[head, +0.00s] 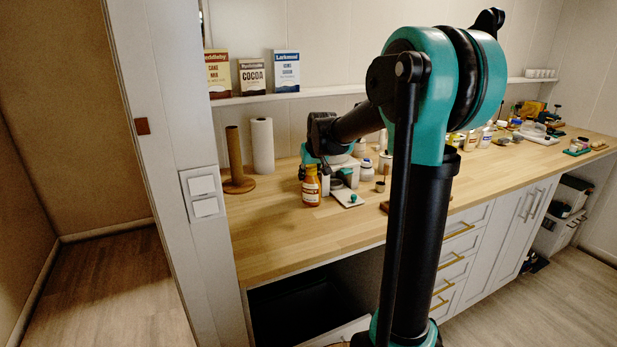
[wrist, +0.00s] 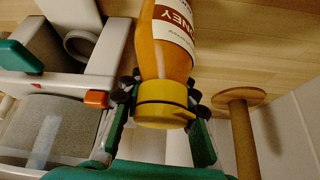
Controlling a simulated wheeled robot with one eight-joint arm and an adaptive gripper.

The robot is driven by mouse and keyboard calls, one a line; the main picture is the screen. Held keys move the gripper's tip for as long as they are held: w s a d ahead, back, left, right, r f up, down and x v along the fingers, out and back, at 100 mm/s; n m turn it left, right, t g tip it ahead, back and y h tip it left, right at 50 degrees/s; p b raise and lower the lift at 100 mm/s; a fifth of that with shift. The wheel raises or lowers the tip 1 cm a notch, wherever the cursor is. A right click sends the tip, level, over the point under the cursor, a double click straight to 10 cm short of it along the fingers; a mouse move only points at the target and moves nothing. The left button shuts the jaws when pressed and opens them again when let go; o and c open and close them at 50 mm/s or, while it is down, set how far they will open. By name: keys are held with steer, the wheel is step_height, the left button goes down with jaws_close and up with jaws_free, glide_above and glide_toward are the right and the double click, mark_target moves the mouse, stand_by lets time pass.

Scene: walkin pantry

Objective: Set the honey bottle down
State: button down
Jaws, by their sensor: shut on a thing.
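The honey bottle (head: 311,188) is amber with a white label, and it looks upright at the left part of the wooden counter (head: 270,240). In the wrist view the honey bottle (wrist: 172,40) shows its yellow cap between my fingers. My gripper (wrist: 163,95) is shut on the bottle at its cap end. In the head view my gripper (head: 309,166) is partly hidden behind and above the bottle. The base of the bottle looks at or very near the counter top; I cannot tell if it touches.
A white and green appliance (head: 345,180) stands close to the right of the bottle. A bare wooden peg stand (head: 234,160) and a paper roll (head: 262,146) stand behind to the left. Several jars stand farther right. The counter in front of the bottle is clear.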

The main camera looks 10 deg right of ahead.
steer(key=c, duration=1.5)
jaws_free()
steer(key=shift+o, duration=0.2)
